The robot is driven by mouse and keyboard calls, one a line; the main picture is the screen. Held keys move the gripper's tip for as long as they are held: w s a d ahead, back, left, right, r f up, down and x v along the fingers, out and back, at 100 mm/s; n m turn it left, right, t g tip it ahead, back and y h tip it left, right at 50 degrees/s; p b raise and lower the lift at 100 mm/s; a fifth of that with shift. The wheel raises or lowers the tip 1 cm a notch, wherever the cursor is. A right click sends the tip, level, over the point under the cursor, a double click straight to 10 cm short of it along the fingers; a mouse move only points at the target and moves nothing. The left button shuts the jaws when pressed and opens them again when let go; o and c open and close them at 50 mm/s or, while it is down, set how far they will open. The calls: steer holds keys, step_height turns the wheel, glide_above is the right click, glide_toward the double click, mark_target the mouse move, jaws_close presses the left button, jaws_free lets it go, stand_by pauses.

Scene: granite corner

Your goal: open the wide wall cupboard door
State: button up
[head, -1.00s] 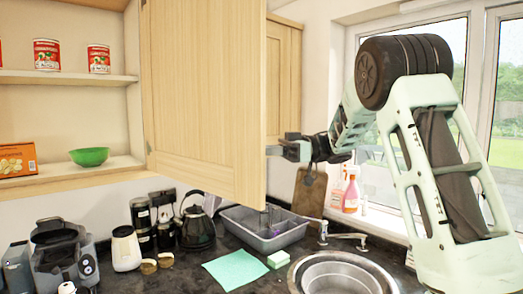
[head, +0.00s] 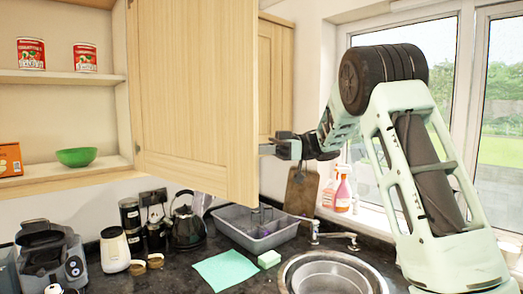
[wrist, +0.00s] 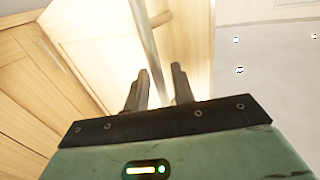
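The wide wall cupboard door (head: 195,90) stands swung far out from its cupboard (head: 60,100), whose shelves are exposed at left. The door face towards the head camera is plain pale wood. My gripper (head: 282,147) is at the door's right edge, on the far side. In the wrist view my gripper (wrist: 160,82) has its two fingers apart. The handle is hidden in the head view.
A second wall cupboard (head: 276,75) is behind the door. Below are a kettle (head: 188,222), a grey dish tub (head: 257,232) and a sink (head: 333,277). Spray bottles (head: 343,192) stand by the window. Tins (head: 31,53) and a green bowl (head: 76,157) sit on the shelves.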

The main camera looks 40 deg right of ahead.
steer(key=b+v, duration=0.5)
steer(key=v, duration=1.2)
steer(key=shift+d, duration=0.2)
